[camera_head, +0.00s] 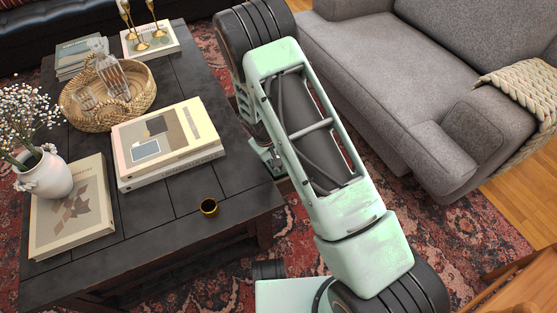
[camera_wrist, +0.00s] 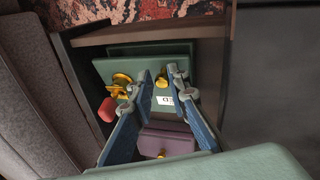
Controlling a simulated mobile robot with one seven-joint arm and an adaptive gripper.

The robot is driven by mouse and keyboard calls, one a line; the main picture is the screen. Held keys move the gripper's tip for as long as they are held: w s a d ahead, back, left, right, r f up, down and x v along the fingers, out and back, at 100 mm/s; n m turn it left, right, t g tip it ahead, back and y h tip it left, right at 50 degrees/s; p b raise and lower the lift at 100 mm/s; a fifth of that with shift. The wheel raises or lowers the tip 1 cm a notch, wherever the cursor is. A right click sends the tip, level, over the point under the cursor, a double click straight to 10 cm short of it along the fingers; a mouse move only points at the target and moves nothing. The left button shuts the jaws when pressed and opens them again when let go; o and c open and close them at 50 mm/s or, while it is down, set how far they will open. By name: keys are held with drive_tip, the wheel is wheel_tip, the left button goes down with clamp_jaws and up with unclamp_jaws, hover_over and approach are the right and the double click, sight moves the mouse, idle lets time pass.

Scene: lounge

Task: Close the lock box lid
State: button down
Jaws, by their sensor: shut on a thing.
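In the wrist view, my gripper (camera_wrist: 161,76) has its two blue fingers closed inward, with a gap between the tips. A green panel (camera_wrist: 190,67) with gold fittings and a small white label (camera_wrist: 165,100) shows at and behind the tips. A small purple box (camera_wrist: 168,142) with a gold knob (camera_wrist: 162,153) shows between the finger bases. I cannot tell which of these is the lock box or its lid, nor exactly what the fingers grip. In the head view my arm hides the gripper and these things.
A brown wooden surround (camera_wrist: 212,100) encloses the green panel. A red item (camera_wrist: 107,108) lies to the left. In the head view, the dark coffee table (camera_head: 190,188) bears books, a basket (camera_head: 70,108) and a vase (camera_head: 45,178). A grey sofa (camera_head: 370,75) stands to the right.

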drive_tip(key=shift+s+d+f, duration=0.25)
drive_tip(key=shift+s+f, duration=0.15)
drive_tip(key=shift+s, duration=0.1)
drive_tip(key=c, duration=2.2)
unclamp_jaws()
drive_tip(key=shift+o, duration=0.2)
drive_tip(key=shift+w, duration=0.1)
drive_tip(key=shift+a+r, duration=0.1)
drive_tip(key=shift+r, duration=0.05)
drive_tip(key=shift+w+a+r, duration=0.1)
drive_tip(key=shift+r, duration=0.15)
drive_tip(key=v, duration=1.1)
drive_tip(key=shift+r, duration=0.15)
